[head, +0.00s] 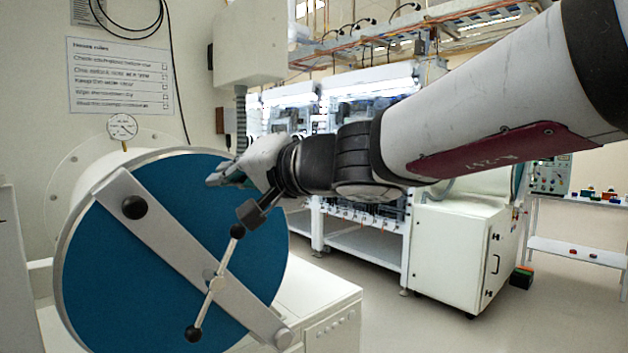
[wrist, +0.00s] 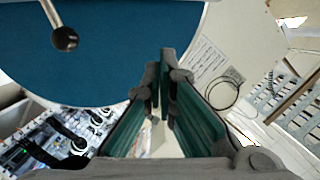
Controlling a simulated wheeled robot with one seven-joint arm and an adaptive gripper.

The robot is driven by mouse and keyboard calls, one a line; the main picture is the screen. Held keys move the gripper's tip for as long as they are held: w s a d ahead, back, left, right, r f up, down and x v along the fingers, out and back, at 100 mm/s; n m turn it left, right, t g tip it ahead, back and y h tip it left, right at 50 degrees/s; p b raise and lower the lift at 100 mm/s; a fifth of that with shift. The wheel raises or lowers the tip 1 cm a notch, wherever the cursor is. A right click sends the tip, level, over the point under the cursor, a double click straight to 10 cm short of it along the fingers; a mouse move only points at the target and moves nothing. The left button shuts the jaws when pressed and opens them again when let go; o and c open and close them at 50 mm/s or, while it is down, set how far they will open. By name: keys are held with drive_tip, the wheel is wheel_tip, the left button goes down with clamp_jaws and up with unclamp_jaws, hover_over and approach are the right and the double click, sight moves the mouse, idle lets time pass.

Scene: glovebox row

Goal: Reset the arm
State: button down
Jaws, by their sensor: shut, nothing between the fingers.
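My arm reaches in from the upper right of the head view. My gripper (head: 218,176) is in front of the upper right part of a blue round door (head: 130,260), pointing left. In the wrist view the teal fingers of my gripper (wrist: 166,72) come together at the tips, shut with nothing held. The blue door (wrist: 130,45) fills the upper left there. A crossbar handle with black knobs (head: 215,284) sits on the door's grey diagonal bar, just below my gripper. One knob (wrist: 65,39) shows in the wrist view. I cannot tell the exact gap between gripper and door.
A pressure gauge (head: 122,127) and a rules sign (head: 119,77) are on the wall behind. A grey box (head: 248,45) with a conduit is above my gripper. A white cabinet (head: 455,255) and lit work benches stand behind my arm.

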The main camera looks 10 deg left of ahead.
drive_tip(key=s+d+f+g+h+p, duration=0.1)
drive_tip(key=s+d+f+h, duration=0.4)
drive_tip(key=d, duration=0.9)
drive_tip(key=s+d+f+m+g+h+p, duration=0.1)
drive_tip(key=s+d+f+h, duration=0.4)
drive_tip(key=s+d, duration=0.6)
drive_tip(key=s+d+f+m+h+p, duration=0.1)
drive_tip(key=s+d+f+h+p, duration=0.2)
drive_tip(key=s+d+f, duration=0.5)
drive_tip(key=d+h, duration=0.1)
drive_tip(key=d, duration=0.9)
drive_tip(key=shift+f+g+h, duration=0.3)
drive_tip(key=shift+g+h, duration=0.1)
